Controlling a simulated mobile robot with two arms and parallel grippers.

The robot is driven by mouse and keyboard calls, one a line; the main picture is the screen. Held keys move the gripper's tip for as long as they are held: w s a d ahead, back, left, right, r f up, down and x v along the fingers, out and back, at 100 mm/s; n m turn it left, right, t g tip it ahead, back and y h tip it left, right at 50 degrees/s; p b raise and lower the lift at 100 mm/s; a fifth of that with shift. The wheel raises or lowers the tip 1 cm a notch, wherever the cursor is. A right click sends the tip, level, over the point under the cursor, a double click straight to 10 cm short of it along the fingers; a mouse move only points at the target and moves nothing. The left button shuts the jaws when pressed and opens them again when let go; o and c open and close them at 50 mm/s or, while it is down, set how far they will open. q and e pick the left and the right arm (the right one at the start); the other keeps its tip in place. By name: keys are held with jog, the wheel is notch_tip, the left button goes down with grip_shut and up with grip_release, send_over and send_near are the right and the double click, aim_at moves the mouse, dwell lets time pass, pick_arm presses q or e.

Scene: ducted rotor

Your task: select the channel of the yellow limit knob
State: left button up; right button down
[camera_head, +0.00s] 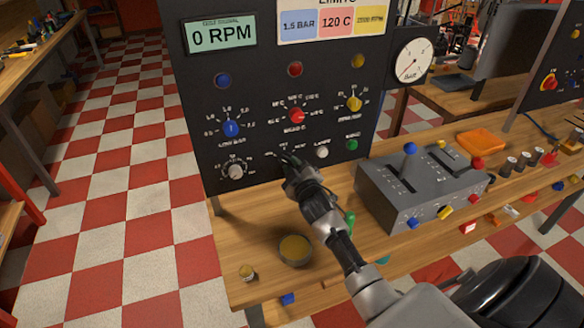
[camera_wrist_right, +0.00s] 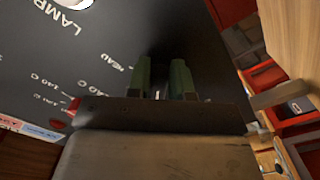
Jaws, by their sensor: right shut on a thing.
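The yellow limit knob (camera_head: 354,104) sits on the upright black panel (camera_head: 262,88), right of the red knob (camera_head: 296,116) and the blue knob (camera_head: 231,128). My right gripper (camera_head: 287,158) is at the panel's lower row, below and left of the yellow knob and apart from it. In the right wrist view its green fingers (camera_wrist_right: 165,80) reach to the panel, shut on a small control that they mostly hide. A silver knob (camera_head: 236,171) is to its left. A white button (camera_head: 322,152) and a green button (camera_head: 352,144) are to its right. My left gripper is not in view.
The display (camera_head: 221,34) reads 0 RPM. A gauge (camera_head: 412,60) is at the panel's right edge. A grey lever box (camera_head: 425,190) stands on the bench right of my arm. A small bowl (camera_head: 295,249) stands near the front edge.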

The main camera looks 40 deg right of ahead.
jog(key=shift+d+r+n, duration=0.15)
jog(key=shift+r+n, duration=0.05)
jog(key=shift+n, duration=1.2)
jog(key=c, duration=1)
grip_release()
jog(key=shift+r, duration=0.15)
